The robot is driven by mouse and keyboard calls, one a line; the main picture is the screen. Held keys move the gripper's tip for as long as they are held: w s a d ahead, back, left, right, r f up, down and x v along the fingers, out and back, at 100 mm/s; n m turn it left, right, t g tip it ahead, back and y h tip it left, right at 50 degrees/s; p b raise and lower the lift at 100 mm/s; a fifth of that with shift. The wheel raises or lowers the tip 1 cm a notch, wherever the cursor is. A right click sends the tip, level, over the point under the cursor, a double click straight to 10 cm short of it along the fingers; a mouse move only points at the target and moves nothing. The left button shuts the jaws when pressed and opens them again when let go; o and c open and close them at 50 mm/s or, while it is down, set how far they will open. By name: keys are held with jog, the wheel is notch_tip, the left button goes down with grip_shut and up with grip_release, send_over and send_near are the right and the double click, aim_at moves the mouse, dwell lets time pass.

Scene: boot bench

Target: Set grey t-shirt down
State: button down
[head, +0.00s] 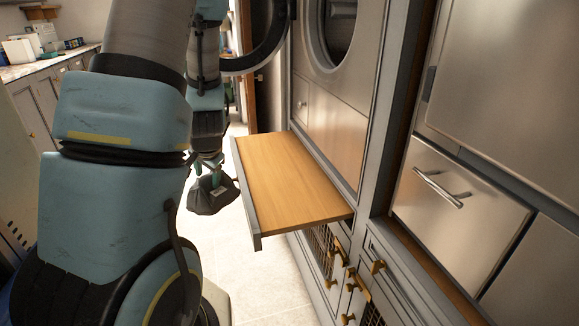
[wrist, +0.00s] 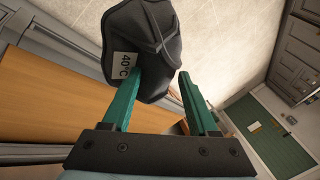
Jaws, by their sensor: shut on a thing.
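The grey t-shirt (head: 211,195) is a dark grey bunched cloth, hanging below my gripper (head: 207,168) in the head view. It is just left of the pull-out wooden shelf (head: 290,180), and I cannot tell its exact height against the shelf. In the wrist view the t-shirt (wrist: 160,35) shows a white label reading 40°C. The green fingers of my gripper (wrist: 160,75) are shut on its near part. The bare shelf (wrist: 55,95) is on the left there.
The shelf has a grey raised edge (head: 245,200) and carries nothing. Above it, a round appliance door (head: 265,45) stands open. Brass-handled cabinets (head: 345,285) lie below. Pale tiled floor (head: 250,265) is clear left of the shelf.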

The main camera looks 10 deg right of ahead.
jog(key=s+a+f+n+g+y, duration=0.1)
jog(key=s+a+f+n, duration=0.1)
jog(key=a+f+n, duration=0.2)
jog(key=s+a+f+n+g+y, duration=0.1)
jog(key=s+a+f+n+y, duration=0.1)
jog(key=f, duration=0.8)
jog(key=s+a+n, duration=0.1)
jog(key=a+n, duration=0.1)
jog(key=shift+s+f+n+g, duration=0.3)
jog(key=shift+a+r, duration=0.2)
jog(key=shift+a, duration=0.05)
